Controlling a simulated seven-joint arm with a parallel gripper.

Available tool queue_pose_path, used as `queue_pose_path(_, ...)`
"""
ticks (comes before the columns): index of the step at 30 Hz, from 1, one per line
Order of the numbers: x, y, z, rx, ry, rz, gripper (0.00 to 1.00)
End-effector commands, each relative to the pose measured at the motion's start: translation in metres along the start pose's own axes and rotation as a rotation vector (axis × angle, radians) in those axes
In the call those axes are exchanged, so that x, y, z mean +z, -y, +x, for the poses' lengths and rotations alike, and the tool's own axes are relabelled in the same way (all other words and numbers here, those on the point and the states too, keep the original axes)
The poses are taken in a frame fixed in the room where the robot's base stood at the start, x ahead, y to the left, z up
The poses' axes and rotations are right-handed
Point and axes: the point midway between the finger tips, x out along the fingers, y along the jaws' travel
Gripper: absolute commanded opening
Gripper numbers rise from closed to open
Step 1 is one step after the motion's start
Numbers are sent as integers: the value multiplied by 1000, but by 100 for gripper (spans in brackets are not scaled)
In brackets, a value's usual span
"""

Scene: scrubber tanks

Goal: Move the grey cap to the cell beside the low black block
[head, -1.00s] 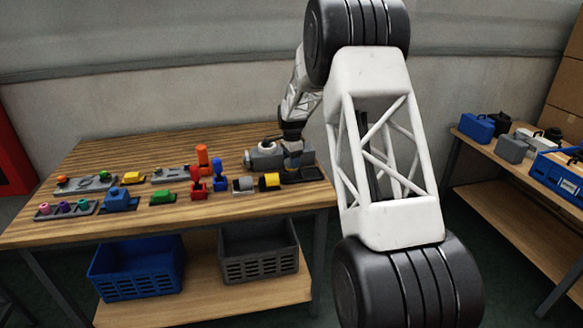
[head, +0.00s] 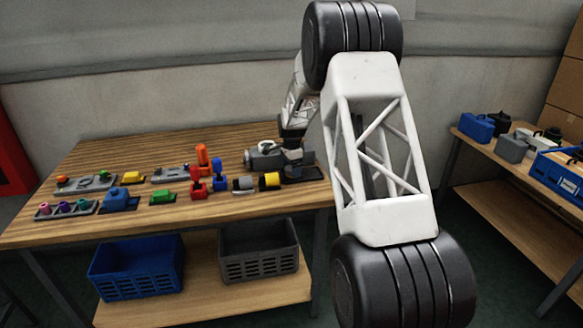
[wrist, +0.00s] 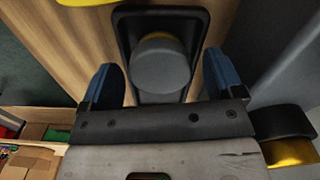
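The grey cap (wrist: 162,65) shows from above in the wrist view, round and flat-topped, with a brass-yellow part showing behind its upper edge. It sits inside a black-rimmed tray (wrist: 123,40). My gripper (wrist: 162,78) is open, with one blue finger on each side of the cap and visible gaps between. In the head view my gripper (head: 294,158) is low over the right end of the wooden table, above the dark tray (head: 304,174); the cap is hidden there. I cannot make out the low black block for certain.
A grey cylindrical housing (head: 264,158) lies close left of my gripper. A yellow-and-black cylinder (head: 269,181) and a grey-and-black one (head: 243,185) stand nearby. Red (head: 198,182) and blue (head: 219,176) pieces are farther left. The table's front strip is clear.

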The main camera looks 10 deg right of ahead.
Motion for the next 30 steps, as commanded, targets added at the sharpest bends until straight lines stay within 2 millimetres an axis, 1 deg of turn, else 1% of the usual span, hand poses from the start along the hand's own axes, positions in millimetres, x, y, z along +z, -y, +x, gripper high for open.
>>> queue_pose_path(8,0,0,0,0,0,0,87)
queue_pose_path(14,0,0,-8,-1,0,0,87)
queue_pose_path(20,0,0,-28,-1,0,0,87)
queue_pose_path(30,0,0,-82,-2,-1,0,87)
